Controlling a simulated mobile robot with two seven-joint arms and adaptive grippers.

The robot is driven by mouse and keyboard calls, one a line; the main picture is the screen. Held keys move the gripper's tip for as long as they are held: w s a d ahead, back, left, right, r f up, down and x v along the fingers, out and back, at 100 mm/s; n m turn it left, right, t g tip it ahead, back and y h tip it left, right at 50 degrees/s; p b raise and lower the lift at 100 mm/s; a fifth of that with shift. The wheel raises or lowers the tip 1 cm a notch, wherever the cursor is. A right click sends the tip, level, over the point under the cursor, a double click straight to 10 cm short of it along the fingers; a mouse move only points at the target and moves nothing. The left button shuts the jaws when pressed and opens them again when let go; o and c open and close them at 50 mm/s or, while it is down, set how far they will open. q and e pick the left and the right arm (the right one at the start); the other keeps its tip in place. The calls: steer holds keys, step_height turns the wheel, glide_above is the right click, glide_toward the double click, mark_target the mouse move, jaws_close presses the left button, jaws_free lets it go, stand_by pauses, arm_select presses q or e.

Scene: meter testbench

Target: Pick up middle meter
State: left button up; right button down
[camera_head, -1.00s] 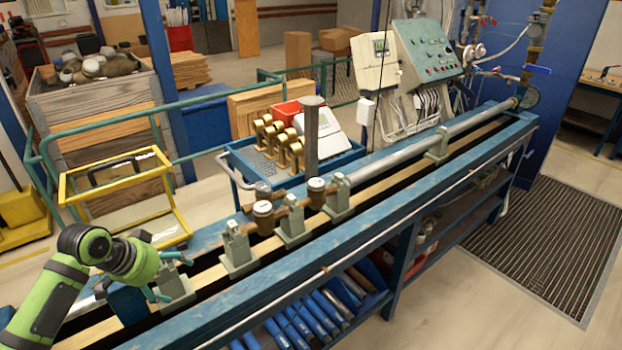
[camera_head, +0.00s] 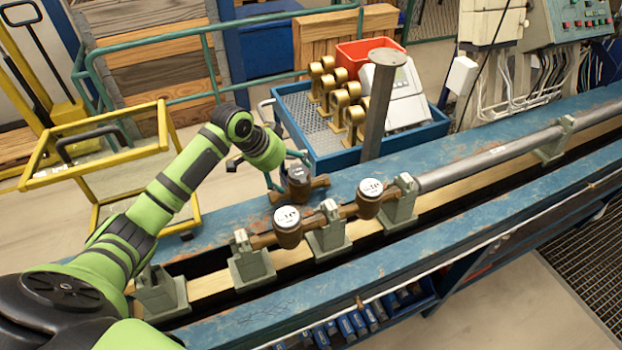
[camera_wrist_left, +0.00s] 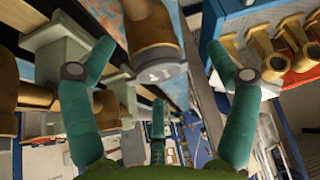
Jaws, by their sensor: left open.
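One meter with a dark top (camera_head: 299,181) lies on the bench's back ledge, apart from the clamps. Two meters with white dials are in the line of clamps, a left one (camera_head: 287,222) and a right one (camera_head: 370,195). My left gripper (camera_head: 284,170) is open at the dark-topped meter, with teal fingers at its back and left side. In the left wrist view, a meter (camera_wrist_left: 153,40) with a grey lid is between the spread fingers of this gripper (camera_wrist_left: 160,52). Contact cannot be told. My right gripper is not in view.
Grey clamps (camera_head: 328,236) stand along the bench rail. A vertical grey post (camera_head: 378,110) rises behind the meters. A blue tray (camera_head: 340,157) with brass fittings (camera_head: 354,118) and a red bin (camera_head: 368,58) is close behind. A yellow frame (camera_head: 95,165) stands at left.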

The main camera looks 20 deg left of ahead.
arm_select(q)
steer(key=shift+w+d+f+p, duration=0.2)
steer(key=shift+d+f+p, duration=0.65)
steer(key=shift+p, duration=0.2)
steer(key=x, duration=0.3)
steer(key=shift+w+a, duration=0.15)
steer(key=shift+w, duration=0.05)
steer(key=shift+s, duration=0.1)
steer(key=c, duration=0.3)
steer(key=shift+r, duration=0.1)
steer(key=c, duration=1.3)
steer(key=shift+r, duration=0.15)
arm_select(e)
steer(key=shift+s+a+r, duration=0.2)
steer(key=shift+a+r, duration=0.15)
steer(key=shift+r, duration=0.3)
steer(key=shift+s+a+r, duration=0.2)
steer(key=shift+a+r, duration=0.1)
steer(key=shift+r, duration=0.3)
